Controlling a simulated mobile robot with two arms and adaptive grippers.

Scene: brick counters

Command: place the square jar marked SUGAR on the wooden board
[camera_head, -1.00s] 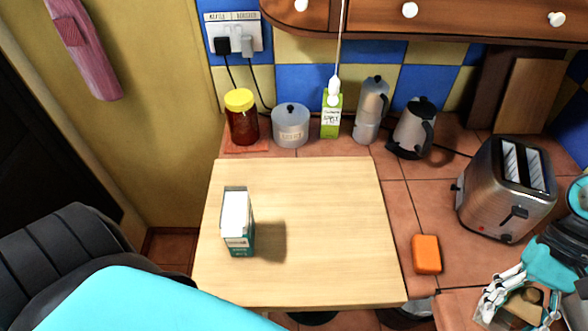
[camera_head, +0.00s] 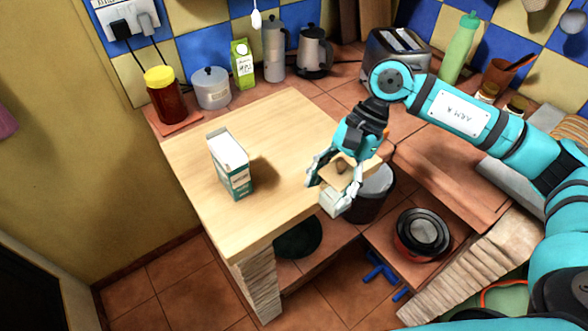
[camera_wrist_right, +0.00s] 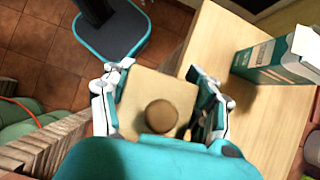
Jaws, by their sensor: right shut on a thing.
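My right gripper (camera_head: 331,186) is shut on a square jar, whose flat wooden lid (camera_head: 352,176) with a round knob faces up. The lid also shows between the fingers in the right wrist view (camera_wrist_right: 140,88). The jar's body is mostly hidden and no SUGAR lettering can be read. The light wooden board (camera_head: 262,215) covers the counter end. The held jar is at the board's right edge, seemingly above it; exact clearance cannot be told. My left gripper is not in view.
A white and green carton (camera_head: 231,163) stands on the board's left half. The board's middle and front are bare. A red jar (camera_head: 166,95), a grey canister (camera_head: 212,88) and a green carton (camera_head: 243,64) stand behind it. A dark pot (camera_head: 370,192) sits below the right edge.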

